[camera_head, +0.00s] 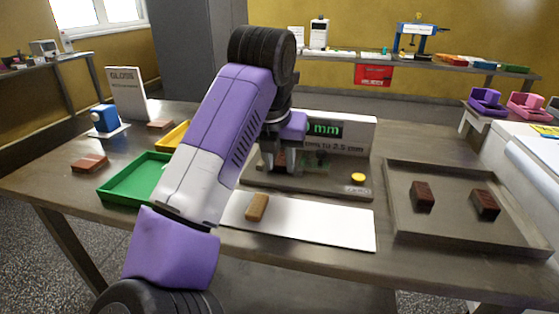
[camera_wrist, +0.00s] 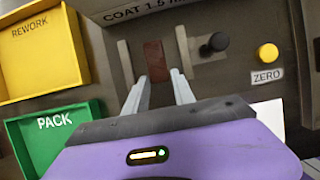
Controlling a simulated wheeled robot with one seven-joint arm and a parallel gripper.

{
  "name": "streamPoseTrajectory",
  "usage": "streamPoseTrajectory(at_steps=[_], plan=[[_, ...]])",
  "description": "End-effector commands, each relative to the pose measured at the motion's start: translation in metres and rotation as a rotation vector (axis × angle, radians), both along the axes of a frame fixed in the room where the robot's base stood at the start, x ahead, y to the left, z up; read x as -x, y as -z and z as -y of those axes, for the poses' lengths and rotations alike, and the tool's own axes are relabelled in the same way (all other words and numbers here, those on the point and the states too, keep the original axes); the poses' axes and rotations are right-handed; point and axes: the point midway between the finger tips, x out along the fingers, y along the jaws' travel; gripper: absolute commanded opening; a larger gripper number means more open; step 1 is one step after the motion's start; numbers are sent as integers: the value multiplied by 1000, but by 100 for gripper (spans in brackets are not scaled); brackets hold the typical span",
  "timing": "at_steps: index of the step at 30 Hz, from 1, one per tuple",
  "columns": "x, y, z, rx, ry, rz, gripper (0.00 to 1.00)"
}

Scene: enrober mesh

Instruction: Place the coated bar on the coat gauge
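The coat gauge (camera_head: 330,184) stands at the middle of the table, with a lit green display and a label partly readable as a range to 2.5 mm. My gripper (camera_head: 282,162) is low over its left part. In the wrist view my gripper (camera_wrist: 159,76) has its two fingers apart. A dark red-brown bar (camera_wrist: 154,58) lies between two upright plates on the gauge (camera_wrist: 225,75), just beyond and between the fingertips. A gap shows beside it; contact with the fingers cannot be told. Two dark brown bars, one left (camera_head: 423,196) and one right (camera_head: 486,204), lie in a grey tray.
The grey tray (camera_head: 470,243) is at the right. A tan bar (camera_head: 257,207) lies on a white sheet (camera_head: 325,228) before the gauge. The green PACK tray (camera_head: 128,181) and yellow REWORK tray (camera_head: 172,136) are left. A black knob (camera_wrist: 214,43) and yellow ZERO button (camera_wrist: 267,53) are on the gauge.

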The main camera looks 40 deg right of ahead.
Motion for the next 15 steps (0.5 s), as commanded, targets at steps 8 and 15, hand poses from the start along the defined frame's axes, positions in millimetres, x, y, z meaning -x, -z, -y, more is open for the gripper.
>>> streamPoseTrajectory(at_steps=[8,15], plan=[[0,-1,0,0,0,0,35],[2,-18,-5,0,-2,4,35]])
